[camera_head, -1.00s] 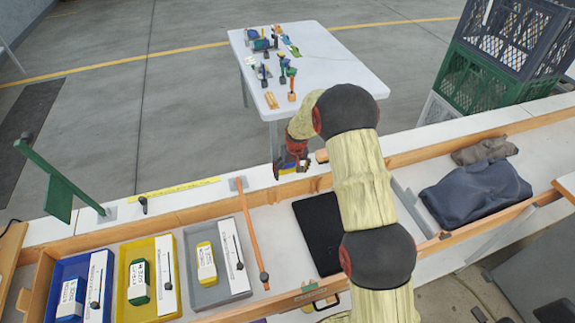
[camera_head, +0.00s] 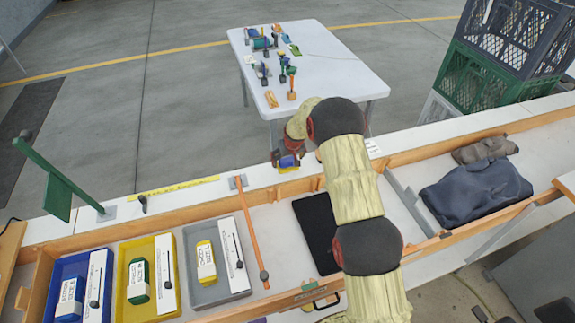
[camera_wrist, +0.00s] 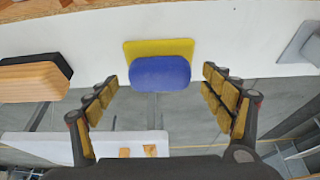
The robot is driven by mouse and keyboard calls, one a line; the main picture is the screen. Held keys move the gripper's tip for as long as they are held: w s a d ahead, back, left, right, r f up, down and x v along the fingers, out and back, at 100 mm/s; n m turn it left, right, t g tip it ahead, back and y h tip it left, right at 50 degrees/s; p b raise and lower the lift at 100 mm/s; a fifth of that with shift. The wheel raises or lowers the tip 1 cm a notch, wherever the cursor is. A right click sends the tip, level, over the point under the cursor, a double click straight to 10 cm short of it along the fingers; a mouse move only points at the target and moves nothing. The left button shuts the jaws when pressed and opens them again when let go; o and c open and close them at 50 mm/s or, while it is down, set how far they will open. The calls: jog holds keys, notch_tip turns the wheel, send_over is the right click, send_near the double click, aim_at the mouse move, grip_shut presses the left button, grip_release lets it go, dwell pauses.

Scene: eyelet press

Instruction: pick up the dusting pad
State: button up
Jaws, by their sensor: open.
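The dusting pad looks like a rounded blue block (camera_wrist: 160,72) on a yellow base (camera_wrist: 160,47). It lies on the white ledge in the wrist view. In the head view its blue part (camera_head: 289,162) shows just below my gripper (camera_head: 287,155). My gripper (camera_wrist: 161,86) is open in the wrist view, with one finger to each side of the pad and a gap on both sides. I see no contact.
A wooden block with a dark layer (camera_wrist: 35,77) lies left of the pad in the wrist view. A grey piece (camera_wrist: 300,42) is to the right. The wooden-railed bench holds trays (camera_head: 215,292) and a dark mat (camera_head: 312,228). A white table (camera_head: 335,60) stands beyond.

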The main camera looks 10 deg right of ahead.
jog(key=shift+w+f, duration=0.15)
jog(key=shift+c, duration=0.8)
jog(key=c, duration=1.1)
